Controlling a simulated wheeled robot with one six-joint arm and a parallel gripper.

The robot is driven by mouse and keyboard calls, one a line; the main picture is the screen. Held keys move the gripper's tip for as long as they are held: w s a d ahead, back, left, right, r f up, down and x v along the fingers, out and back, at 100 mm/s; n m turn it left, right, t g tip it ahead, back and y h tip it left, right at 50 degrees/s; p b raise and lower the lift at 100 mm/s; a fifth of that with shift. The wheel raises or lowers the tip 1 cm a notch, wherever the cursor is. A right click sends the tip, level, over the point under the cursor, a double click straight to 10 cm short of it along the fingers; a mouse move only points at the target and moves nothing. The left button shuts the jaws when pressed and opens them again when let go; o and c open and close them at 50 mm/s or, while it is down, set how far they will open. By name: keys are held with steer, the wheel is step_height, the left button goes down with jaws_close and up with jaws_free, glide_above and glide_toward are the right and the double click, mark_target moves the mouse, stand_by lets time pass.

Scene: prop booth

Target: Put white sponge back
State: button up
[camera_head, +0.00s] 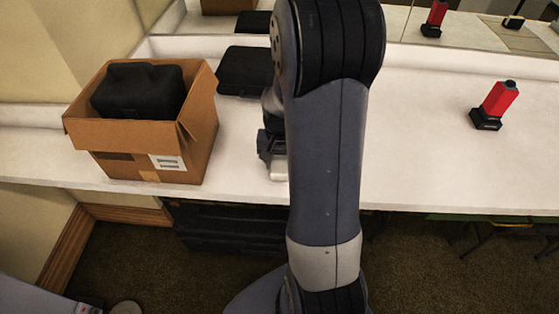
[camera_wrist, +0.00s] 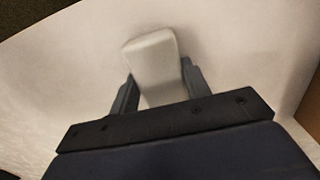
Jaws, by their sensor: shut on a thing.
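The white sponge (camera_wrist: 155,62) shows in the wrist view between the two fingers of my gripper (camera_wrist: 158,85), which is shut on it. The sponge is a pale block whose far end sticks out past the fingertips, over the white counter. In the head view my gripper (camera_head: 268,150) is partly hidden behind my arm. A bit of the white sponge (camera_head: 278,170) shows just below it, near the counter's front edge. I cannot tell whether the sponge touches the counter.
An open cardboard box (camera_head: 130,135) with a black case (camera_head: 138,92) in it stands on the left of the white counter (camera_head: 420,160). A flat black case (camera_head: 245,72) lies behind my gripper. A red and black object (camera_head: 496,103) stands at right. A mirror runs along the back.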

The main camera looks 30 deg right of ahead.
mark_target(279, 162)
steer(key=o, duration=0.9)
steer(key=shift+r, duration=0.15)
step_height(279, 162, up, 12)
steer(key=shift+f+p, duration=0.1)
steer(key=shift+p, duration=0.35)
